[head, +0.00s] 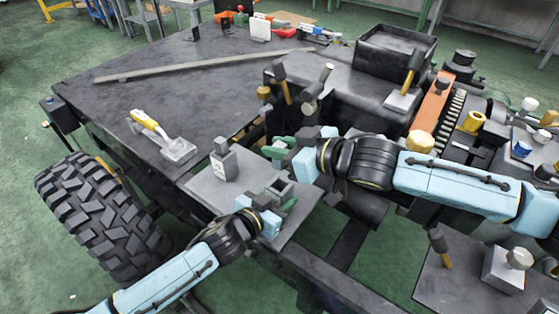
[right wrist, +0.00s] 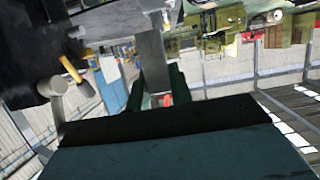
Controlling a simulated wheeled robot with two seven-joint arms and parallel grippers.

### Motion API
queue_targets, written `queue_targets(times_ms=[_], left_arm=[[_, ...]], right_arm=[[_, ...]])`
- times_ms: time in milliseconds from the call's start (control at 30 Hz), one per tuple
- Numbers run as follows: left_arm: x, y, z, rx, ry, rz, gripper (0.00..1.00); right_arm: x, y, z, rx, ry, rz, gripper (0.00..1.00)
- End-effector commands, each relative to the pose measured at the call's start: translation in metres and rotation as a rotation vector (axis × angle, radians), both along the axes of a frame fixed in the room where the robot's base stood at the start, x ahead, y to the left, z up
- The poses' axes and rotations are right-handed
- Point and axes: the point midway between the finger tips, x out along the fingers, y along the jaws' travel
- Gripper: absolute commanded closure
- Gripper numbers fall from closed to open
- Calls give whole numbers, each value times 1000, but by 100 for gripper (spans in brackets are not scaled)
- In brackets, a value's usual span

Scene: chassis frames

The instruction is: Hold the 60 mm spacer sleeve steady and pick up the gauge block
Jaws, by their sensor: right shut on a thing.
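My right gripper (head: 281,148) has green fingers and is above the back edge of a grey plate (head: 213,193). It is shut on a plain grey bar-shaped piece, which I take for the gauge block (right wrist: 153,60); the right wrist view shows it projecting beyond the fingers. My left gripper (head: 277,192) is low over the plate's right part, beside a small grey square piece (head: 281,186). That piece may be the spacer sleeve, but its bore is not clear. The left fingers are partly hidden, so I cannot tell whether they grip it.
A grey block with a pale label (head: 223,162) stands on the plate. A yellow-handled tool (head: 165,138) lies on the dark deck to its left. A big tyre (head: 100,215) is at left.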

Motion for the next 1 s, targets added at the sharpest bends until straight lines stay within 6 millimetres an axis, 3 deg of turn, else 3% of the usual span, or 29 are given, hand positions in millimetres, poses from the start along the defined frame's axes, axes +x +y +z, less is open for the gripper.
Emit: queue_targets(times_ms=[300, 333, 500, 833, 1000], left_arm=[[-1, 0, -1, 0, 2, -1, 81], [-1, 0, -1, 0, 2, -1, 52], [-1, 0, -1, 0, 2, -1, 30], [-2, 1, 0, -1, 1, -1, 29], [-14, 10, 4, 0, 2, 0, 29]], right_arm=[[0, 0, 5, 1, 1, 0, 100], [0, 0, 5, 1, 1, 0, 100], [0, 0, 5, 0, 0, 1, 100], [0, 0, 5, 1, 1, 1, 100], [0, 0, 5, 0, 0, 1, 100]])
